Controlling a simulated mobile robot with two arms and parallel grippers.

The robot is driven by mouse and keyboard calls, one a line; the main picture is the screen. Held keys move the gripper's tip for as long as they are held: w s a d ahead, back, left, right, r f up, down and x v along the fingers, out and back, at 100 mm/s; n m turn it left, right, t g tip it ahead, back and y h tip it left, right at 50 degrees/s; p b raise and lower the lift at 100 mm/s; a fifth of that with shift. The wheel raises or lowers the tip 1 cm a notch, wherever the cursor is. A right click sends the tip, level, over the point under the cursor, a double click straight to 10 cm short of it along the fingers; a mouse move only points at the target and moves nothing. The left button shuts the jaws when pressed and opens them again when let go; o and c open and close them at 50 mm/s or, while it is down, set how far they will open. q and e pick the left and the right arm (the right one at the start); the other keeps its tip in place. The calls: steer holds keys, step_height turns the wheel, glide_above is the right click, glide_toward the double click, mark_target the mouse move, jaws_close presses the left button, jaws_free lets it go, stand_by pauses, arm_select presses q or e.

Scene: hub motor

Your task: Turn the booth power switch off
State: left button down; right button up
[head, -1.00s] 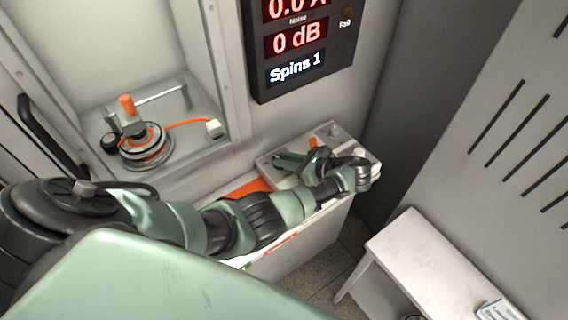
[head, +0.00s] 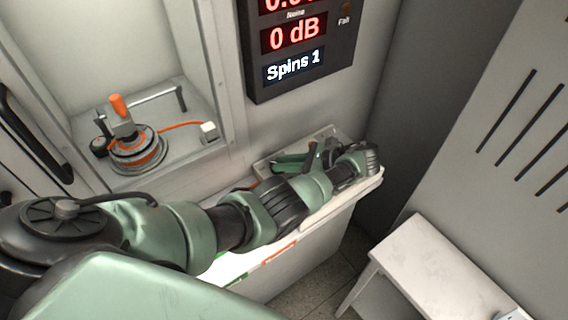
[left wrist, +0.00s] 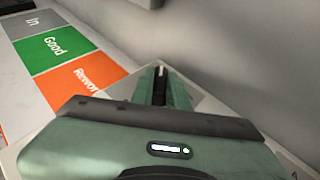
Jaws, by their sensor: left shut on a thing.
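My left arm reaches across the head view to a grey panel (head: 262,166) at the far end of the white bench. My left gripper (head: 290,161) is low over this panel, with its fingers close together. In the left wrist view the green fingers (left wrist: 160,88) point down at the panel, with a dark narrow strip between them. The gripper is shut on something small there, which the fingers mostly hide. The booth power switch cannot be made out clearly. My right gripper is not in view.
A hub motor (head: 136,155) with an orange cable sits in the open booth at left. The wall display (head: 295,50) reads 0 dB and Spins 1. Labels In, Good (left wrist: 54,44) and Rework mark the bench. A white table (head: 430,262) stands at right.

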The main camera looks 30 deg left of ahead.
arm_select(q)
steer(key=c, duration=1.4)
jaws_free()
steer(key=shift+a, duration=0.1)
steer(key=b+v, duration=0.2)
steer(key=v, duration=0.6)
steer(key=shift+a+r, duration=0.1)
